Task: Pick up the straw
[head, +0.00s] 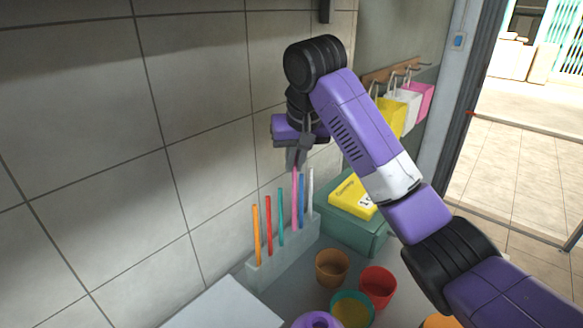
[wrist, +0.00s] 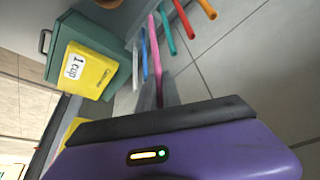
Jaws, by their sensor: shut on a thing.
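Several coloured straws stand in a row in a pale holder (head: 268,262) against the tiled wall. The pink straw (head: 295,205) stands upright between the teal straw (head: 281,218) and the blue straw (head: 301,202). My gripper (head: 296,164) points down from above and is shut on the upper end of the pink straw. The pink straw's lower end is at the holder; I cannot tell whether it is still inside.
An orange straw (head: 256,235), a red straw (head: 269,224) and a white straw (head: 310,190) share the row. A green box (head: 350,232) with a yellow pack (head: 352,196) stands right of the holder. Brown (head: 332,268) and red (head: 378,286) cups stand in front.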

